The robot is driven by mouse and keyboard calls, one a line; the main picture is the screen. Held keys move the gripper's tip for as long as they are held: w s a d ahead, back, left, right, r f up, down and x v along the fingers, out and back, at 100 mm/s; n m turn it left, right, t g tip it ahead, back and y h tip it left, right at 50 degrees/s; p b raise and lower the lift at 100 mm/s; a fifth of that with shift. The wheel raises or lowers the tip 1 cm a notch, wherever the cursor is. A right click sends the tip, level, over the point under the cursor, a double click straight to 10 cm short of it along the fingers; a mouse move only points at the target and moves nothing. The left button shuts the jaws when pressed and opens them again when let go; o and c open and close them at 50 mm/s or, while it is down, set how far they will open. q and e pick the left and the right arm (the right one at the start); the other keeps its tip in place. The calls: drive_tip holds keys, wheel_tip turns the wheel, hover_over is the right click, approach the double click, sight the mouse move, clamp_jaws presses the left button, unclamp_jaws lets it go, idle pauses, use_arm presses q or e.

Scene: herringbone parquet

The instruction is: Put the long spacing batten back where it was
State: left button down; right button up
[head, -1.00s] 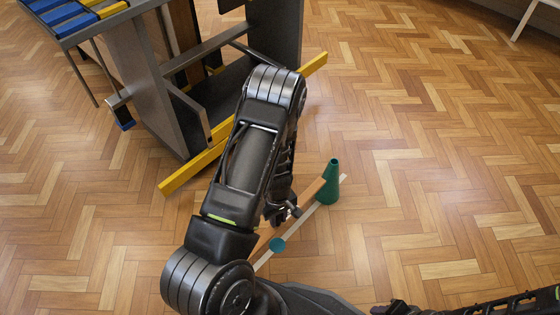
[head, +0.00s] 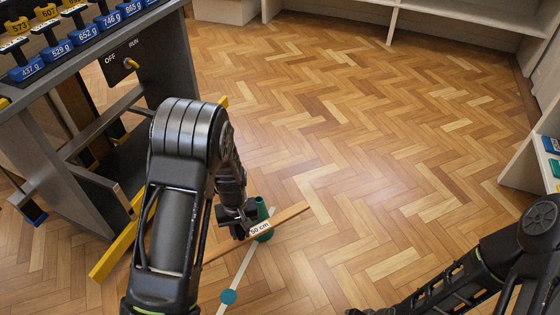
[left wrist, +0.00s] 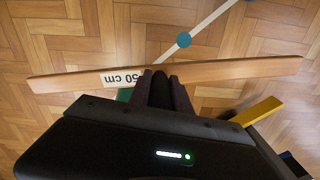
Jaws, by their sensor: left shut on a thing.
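A wooden batten (head: 290,214) with a white "50 cm" label is in my left gripper (head: 240,222). In the left wrist view the batten (left wrist: 235,70) runs across the picture, and the left gripper (left wrist: 163,80) is shut on it near the label. In the head view the batten passes in front of a green cone (head: 262,209) and a white floor strip (head: 243,265) with a teal disc (head: 229,297). I cannot tell how high it is. My right arm comes in at the lower right; its gripper is mostly cut off.
A grey stand (head: 60,175) with an OFF/RUN switch and numbered blocks is at the left. A yellow bar (head: 118,256) lies at its foot. White shelves (head: 470,32) stand at the back and right. The parquet (head: 370,150) in the middle is clear.

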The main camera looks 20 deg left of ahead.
use_arm(q)
drive_tip(key=w+d+r+m+b, duration=0.3)
drive_tip(key=w+r, duration=0.4)
drive_tip(key=r, duration=0.1)
drive_tip(key=w+d+r+m+b, duration=0.3)
drive_tip(key=w+d+r+b, duration=0.1)
drive_tip(key=w+r, duration=0.3)
wheel_tip(320, 180, up, 2)
drive_tip(key=shift+d+r, duration=0.1)
drive_tip(key=shift+d, duration=0.15)
